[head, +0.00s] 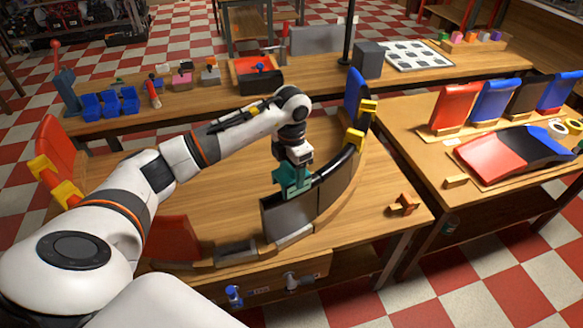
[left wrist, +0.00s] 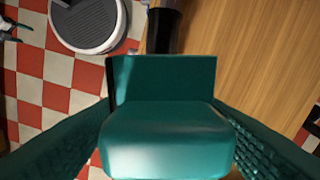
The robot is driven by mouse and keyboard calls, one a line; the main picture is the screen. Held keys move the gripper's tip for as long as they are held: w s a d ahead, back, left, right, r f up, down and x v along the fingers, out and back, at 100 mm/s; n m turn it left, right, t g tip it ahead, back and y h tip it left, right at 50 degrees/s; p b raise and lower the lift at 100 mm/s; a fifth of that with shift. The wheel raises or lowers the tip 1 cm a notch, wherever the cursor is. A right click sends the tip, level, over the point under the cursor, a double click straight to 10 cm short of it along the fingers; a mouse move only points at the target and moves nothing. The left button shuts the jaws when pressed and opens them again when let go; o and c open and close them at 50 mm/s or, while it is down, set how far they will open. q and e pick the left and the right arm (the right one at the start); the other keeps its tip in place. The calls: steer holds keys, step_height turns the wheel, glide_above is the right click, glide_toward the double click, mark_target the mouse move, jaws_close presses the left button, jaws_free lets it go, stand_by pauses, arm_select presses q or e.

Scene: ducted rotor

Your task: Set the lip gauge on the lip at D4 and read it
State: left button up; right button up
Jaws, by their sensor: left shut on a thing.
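The teal lip gauge (head: 290,180) is in my left gripper (head: 293,160), which points down at the top edge of the curved duct wall. In the left wrist view the gauge (left wrist: 165,140) fills the space between the two dark fingers. The dark grey duct panels (head: 290,213) stand upright on the table. A rounded black lip (head: 335,168) runs along their top, and its end also shows beyond the gauge in the left wrist view (left wrist: 164,32). The gauge is at or just above this edge; I cannot tell whether it touches. No D4 mark or reading is legible. My right gripper is out of view.
Yellow clamps (head: 354,138) sit on the wall by a blue panel (head: 355,92). A red panel (head: 55,150) stands at the left. A small brown fixture (head: 404,204) lies right of the wall. The side table (head: 410,115) holds coloured panels. Blue bins (head: 108,104) stand behind.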

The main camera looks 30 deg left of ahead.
mark_target(291, 180)
arm_select(q)
steer(key=shift+f+b, duration=1.1)
steer(key=shift+f, duration=0.55)
steer(key=shift+f, duration=0.3)
steer(key=o, duration=1.1)
step_height(291, 180, up, 12)
steer(key=b, duration=0.2)
steer(key=shift+b, duration=0.4)
